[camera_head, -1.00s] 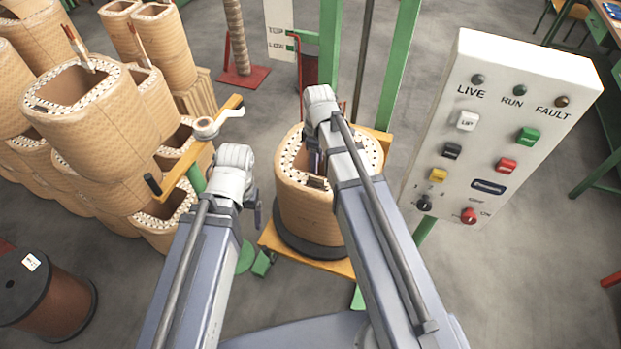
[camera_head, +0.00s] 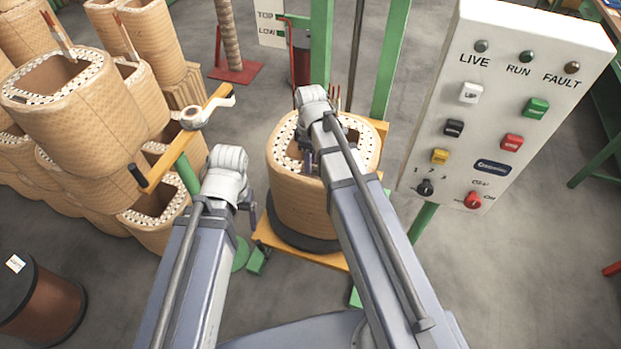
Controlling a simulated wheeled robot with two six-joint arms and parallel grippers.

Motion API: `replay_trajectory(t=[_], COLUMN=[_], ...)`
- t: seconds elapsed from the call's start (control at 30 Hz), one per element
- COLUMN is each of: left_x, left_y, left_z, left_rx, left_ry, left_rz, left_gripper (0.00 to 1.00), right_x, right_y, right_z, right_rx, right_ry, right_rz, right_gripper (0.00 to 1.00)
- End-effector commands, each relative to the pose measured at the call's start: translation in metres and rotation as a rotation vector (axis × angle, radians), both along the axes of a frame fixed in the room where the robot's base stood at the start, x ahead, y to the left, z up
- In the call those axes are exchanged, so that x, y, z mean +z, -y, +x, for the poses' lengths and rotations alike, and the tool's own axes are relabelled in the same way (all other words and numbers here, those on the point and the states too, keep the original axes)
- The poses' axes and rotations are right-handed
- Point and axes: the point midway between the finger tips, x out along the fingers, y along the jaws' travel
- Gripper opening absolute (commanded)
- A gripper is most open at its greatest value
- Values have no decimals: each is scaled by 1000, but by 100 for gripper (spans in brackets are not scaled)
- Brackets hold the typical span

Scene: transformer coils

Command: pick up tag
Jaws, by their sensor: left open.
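A small white tag (camera_head: 15,263) with dark marks lies on the black top of a brown drum (camera_head: 45,318) at the lower left. My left gripper (camera_head: 250,200) is open, to the right of the drum and well apart from the tag; my own wrist hides part of it. My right gripper (camera_head: 306,160) is over the coil (camera_head: 300,205) on the yellow stand. My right arm hides most of it, so I cannot tell whether its jaws are open or shut.
Several tan coils (camera_head: 85,110) are stacked at the left. A yellow crank bar (camera_head: 165,165) on a green post stands between them and my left wrist. A white control panel (camera_head: 500,110) with buttons stands at the right. Grey floor is bare between the drum and my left arm.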

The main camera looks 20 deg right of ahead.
Motion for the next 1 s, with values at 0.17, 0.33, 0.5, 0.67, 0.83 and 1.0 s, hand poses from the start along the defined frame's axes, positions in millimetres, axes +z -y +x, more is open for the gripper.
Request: replay_trajectory(t=[0.17, 0.33, 0.5, 0.67, 0.83, 1.0], left_x=[-20, -18, -18, -18, -18, -18], left_y=[0, 0, 0, 0, 0, 0], left_z=[0, 0, 0, 0, 0, 0], left_rx=[0, 0, 0, 0, 0, 0], left_ry=[0, 0, 0, 0, 0, 0], left_rz=[0, 0, 0, 0, 0, 0], left_gripper=[80, 80, 80, 80, 80, 80], right_x=[-20, -18, -18, -18, -18, -18], right_y=[0, 0, 0, 0, 0, 0], right_z=[0, 0, 0, 0, 0, 0], right_rx=[0, 0, 0, 0, 0, 0], right_ry=[0, 0, 0, 0, 0, 0], right_rz=[0, 0, 0, 0, 0, 0], right_gripper=[40, 40, 29, 11, 0, 0])
